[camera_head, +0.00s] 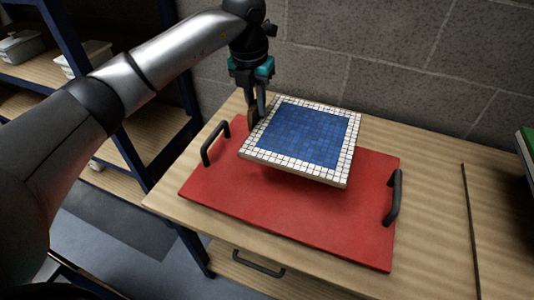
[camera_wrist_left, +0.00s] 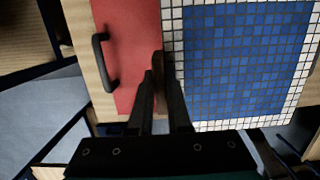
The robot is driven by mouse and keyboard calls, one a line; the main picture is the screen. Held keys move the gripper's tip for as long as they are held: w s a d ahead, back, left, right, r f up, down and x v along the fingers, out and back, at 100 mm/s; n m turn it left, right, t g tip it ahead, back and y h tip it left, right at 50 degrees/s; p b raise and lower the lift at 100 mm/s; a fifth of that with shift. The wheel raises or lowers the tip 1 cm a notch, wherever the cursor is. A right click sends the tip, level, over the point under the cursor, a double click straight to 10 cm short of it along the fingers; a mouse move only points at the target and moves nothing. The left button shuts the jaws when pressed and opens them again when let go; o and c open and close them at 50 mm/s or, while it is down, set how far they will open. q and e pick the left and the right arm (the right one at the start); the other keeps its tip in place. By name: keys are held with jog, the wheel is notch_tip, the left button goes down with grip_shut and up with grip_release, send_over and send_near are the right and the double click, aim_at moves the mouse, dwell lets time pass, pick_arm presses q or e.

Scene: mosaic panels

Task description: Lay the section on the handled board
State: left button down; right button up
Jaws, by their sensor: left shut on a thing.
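The section is a square mosaic panel (camera_head: 304,134) with blue tiles and a white tile border. It is over the red handled board (camera_head: 225,188), toward the board's far side, with a dark shadow under its front edge. It looks slightly raised, but I cannot tell whether any part touches the board. My left gripper (camera_head: 258,107) is shut on the section's left edge, at a small brown piece there. In the left wrist view, the panel (camera_wrist_left: 245,60) is right of my fingers (camera_wrist_left: 160,75), and the red board (camera_wrist_left: 128,50) shows on the left. My right gripper is out of view.
The board has black handles at its left (camera_head: 214,143) and right (camera_head: 393,198). It lies on a wooden workbench (camera_head: 430,190). A thin dark rod (camera_head: 470,225) lies at the right. A shelf unit (camera_head: 130,150) stands left, and a block wall (camera_head: 400,60) is behind.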

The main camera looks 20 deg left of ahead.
aim_at(257, 122)
pick_arm(q)
notch_tip(257, 122, down, 5)
jog(key=shift+r+b, duration=0.1)
jog(key=shift+b, duration=0.4)
jog(key=shift+w+f+b, duration=0.1)
jog(key=shift+f+b, duration=1.05)
jog(key=shift+f, duration=3.5)
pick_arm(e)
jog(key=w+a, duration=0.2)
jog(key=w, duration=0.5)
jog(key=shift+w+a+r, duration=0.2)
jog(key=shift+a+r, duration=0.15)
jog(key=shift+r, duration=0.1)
pick_arm(q)
jog(key=shift+f, duration=0.1)
jog(key=c, duration=1.3)
grip_release()
jog(key=shift+f, duration=0.15)
jog(key=o, duration=0.4)
jog(key=shift+o, duration=0.2)
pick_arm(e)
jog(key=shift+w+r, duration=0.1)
